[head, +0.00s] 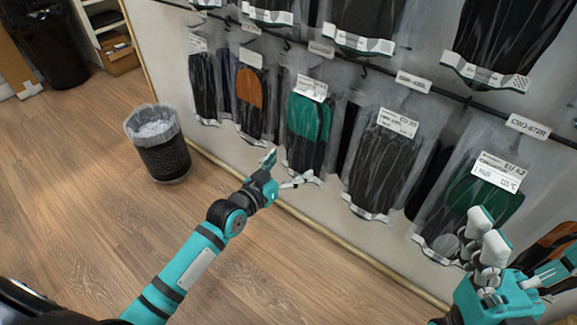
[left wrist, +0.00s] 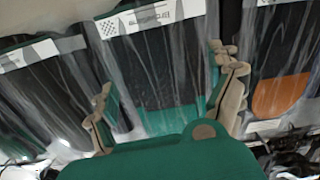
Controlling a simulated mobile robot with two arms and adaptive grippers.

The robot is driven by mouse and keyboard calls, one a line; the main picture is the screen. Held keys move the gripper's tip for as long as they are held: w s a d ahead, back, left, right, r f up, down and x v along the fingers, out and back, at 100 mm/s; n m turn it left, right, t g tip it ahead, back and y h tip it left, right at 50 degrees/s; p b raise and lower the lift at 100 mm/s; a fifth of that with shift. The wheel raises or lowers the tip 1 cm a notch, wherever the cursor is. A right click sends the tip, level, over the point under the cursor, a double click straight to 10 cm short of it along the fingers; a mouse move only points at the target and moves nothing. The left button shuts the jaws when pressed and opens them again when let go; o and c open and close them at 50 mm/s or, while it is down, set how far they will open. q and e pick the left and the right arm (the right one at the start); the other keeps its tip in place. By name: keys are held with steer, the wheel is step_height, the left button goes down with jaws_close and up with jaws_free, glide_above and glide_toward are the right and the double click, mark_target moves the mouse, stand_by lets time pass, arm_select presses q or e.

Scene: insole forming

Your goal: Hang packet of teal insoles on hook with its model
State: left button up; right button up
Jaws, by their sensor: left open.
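A packet with teal insoles showing (head: 308,118) hangs on the wall rack near the middle of the head view, a white label at its top. A second packet with darker green insoles (head: 490,200) hangs at the right. My left gripper (head: 284,170) is open beside the lower left of the middle teal packet. In the left wrist view, its spread fingers stand either side of a packet with teal (left wrist: 172,120), nothing clearly gripped. My right gripper (head: 490,232) is in front of the right packet's lower part; whether it touches or holds it is unclear.
Other packets hang close by: one with orange (head: 250,92) at the left and a dark one (head: 385,160) between the teal ones. Model tags (head: 413,81) line the rail. A lined bin (head: 160,150) stands on the floor at left. Open wooden floor lies in front.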

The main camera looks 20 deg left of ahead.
arm_select(q)
steer(key=v, duration=1.2)
